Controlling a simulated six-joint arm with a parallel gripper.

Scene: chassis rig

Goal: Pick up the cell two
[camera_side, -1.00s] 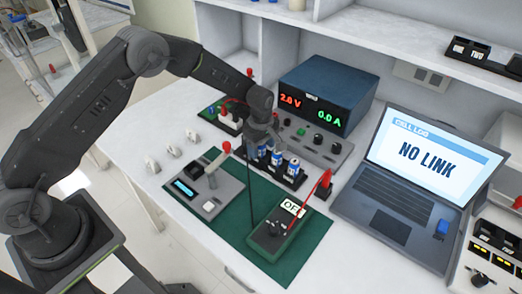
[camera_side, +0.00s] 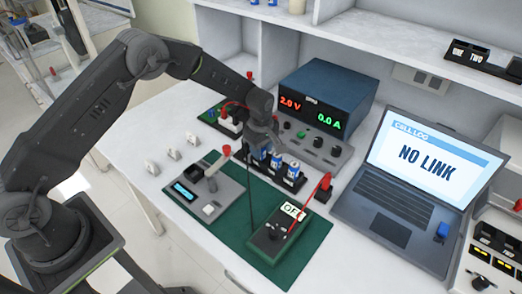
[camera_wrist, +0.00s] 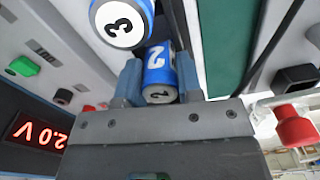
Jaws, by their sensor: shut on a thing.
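Cell two (camera_wrist: 157,66), a blue and white cylinder marked 2, sits between the two fingers of my gripper (camera_wrist: 159,80) in the wrist view. The fingers are shut on it. Cell three (camera_wrist: 121,22), marked 3, stands close beside it. In the side view my gripper (camera_side: 262,138) points down at a black holder (camera_side: 284,181) with blue and white cells in a row. The gripper and wrist partly hide the cells there. I cannot tell whether cell two is clear of the holder.
A power supply (camera_side: 326,95) reading 2.0 V and 0.0 A stands behind the holder. A grey tester (camera_side: 203,190) and a meter (camera_side: 276,236) with red and black leads lie on a green mat (camera_side: 300,262). A laptop (camera_side: 408,185) showing NO LINK is at the right.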

